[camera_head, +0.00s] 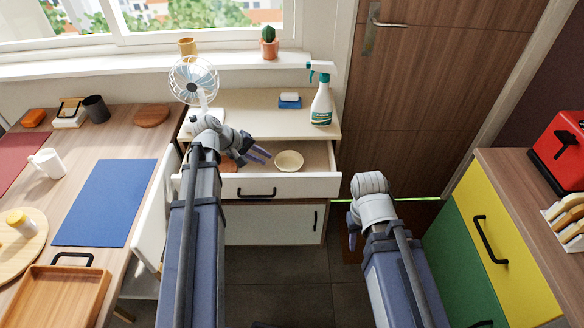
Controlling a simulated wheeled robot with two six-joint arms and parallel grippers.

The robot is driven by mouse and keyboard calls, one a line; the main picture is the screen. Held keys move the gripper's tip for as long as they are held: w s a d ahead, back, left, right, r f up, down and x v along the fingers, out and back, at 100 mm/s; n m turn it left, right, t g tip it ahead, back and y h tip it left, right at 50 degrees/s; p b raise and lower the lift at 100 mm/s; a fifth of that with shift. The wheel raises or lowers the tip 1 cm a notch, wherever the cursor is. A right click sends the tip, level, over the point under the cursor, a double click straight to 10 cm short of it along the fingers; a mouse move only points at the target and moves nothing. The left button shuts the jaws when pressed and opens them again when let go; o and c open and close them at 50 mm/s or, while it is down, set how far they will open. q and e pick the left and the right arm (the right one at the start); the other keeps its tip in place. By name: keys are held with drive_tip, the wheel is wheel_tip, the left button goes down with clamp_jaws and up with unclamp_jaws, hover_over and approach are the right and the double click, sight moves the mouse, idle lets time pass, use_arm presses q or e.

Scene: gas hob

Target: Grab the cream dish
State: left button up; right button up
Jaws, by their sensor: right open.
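The cream dish (289,161) is a small round bowl. It sits inside the open drawer (262,186) of the cream cabinet, toward the right side. My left gripper (262,157) is over the drawer, just left of the dish, with its fingers pointing right toward it. Its fingers look parted and hold nothing visible; a small gap shows between them and the dish. My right gripper (352,230) is low in front of the wooden door, right of the cabinet and away from the dish. It is open, and its fingers are partly hidden by its wrist.
An orange-brown item (227,165) lies in the drawer, partly behind my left arm. A white chair (153,215) stands left of my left arm.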

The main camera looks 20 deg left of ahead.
sight(278, 164)
use_arm(q)
drive_tip(key=shift+a+b+x, duration=0.15)
drive_tip(key=shift+b+x, duration=1.4)
drive_tip(key=shift+x, duration=0.45)
drive_tip(key=shift+a+b+x, duration=0.1)
drive_tip(key=shift+b+x, duration=1.4)
drive_tip(key=shift+x, duration=0.55)
clamp_jaws()
